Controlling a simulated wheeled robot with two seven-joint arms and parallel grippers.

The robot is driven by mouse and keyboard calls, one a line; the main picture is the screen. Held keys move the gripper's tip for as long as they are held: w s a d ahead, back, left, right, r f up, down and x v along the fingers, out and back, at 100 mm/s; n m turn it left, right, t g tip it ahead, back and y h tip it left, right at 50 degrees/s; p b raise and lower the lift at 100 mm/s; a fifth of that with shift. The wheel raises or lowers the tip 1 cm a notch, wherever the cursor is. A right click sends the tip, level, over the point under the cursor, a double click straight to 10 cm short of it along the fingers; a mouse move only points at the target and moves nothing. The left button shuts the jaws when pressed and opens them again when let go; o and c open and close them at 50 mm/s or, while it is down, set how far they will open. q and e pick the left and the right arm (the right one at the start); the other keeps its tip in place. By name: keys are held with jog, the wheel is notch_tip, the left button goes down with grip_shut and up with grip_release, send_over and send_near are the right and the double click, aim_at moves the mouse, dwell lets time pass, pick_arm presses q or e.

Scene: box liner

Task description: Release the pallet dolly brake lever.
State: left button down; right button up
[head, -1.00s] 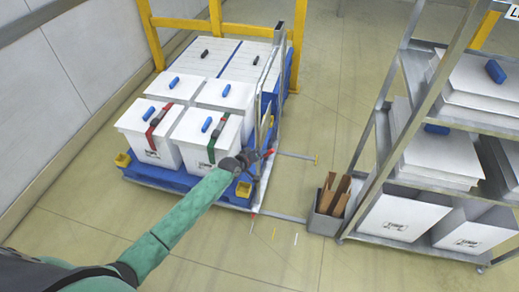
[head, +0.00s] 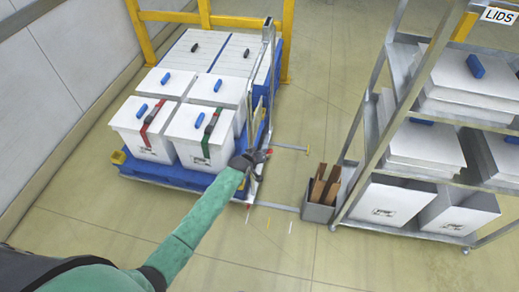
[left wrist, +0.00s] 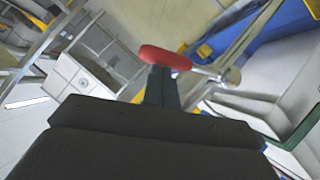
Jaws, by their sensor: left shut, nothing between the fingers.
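The pallet dolly (head: 165,176) stands at the left, with a blue deck, white boxes on it and a metal upright frame at its right side. The brake lever's red grip (head: 268,151) shows at the dolly's front right, just past my left gripper (head: 259,158). In the left wrist view the red grip (left wrist: 165,57) is large, at the end of a silver rod running right. My left gripper (left wrist: 163,82) is shut, with its fingertips right at the red grip. It holds nothing, and I cannot tell whether it touches the grip. My right gripper is out of view.
A metal rack (head: 372,150) with white boxes and lids stands at the right. A grey bin (head: 318,206) with brown pieces sits beside its near post. A yellow barrier (head: 243,22) stands behind the dolly. Floor between dolly and rack is mostly clear.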

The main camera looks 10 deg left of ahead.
pick_arm(q)
jog(key=shift+d+f, duration=0.5)
jog(key=shift+f, duration=0.15)
jog(key=shift+r, duration=0.2)
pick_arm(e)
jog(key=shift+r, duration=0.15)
